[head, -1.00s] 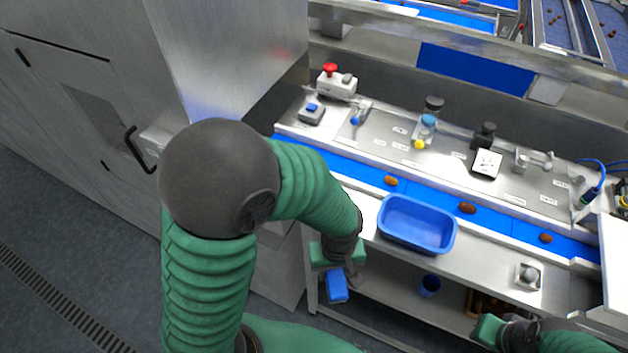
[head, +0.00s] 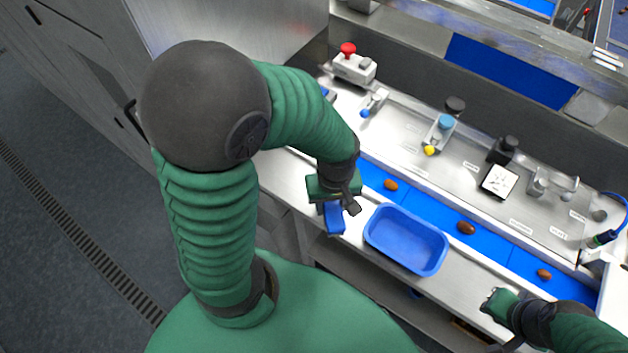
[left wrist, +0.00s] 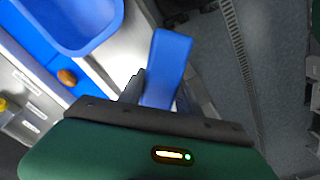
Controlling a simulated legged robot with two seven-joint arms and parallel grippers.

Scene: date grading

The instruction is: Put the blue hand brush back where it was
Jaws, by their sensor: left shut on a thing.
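My left gripper (head: 340,202) is shut on the blue hand brush (head: 334,219), at the front of the steel bench (head: 276,178), just left of the blue tray (head: 405,240). In the left wrist view the brush (left wrist: 168,62) sticks out from between the dark fingers as a plain blue block; its bristles do not show. The gripper body hides its near end. I cannot tell whether the brush touches the bench. My right gripper (head: 494,299) is at the bench's front edge on the right, apart from the brush; its fingers are too unclear to read.
Brown dates lie on the blue belt (head: 430,212) behind the tray. Behind it stand a red-button box (head: 353,64), a yellow-tipped holder with a blue cap (head: 440,130), a white scale-like plate (head: 499,182) and small metal fixtures. A shelf lies below the bench.

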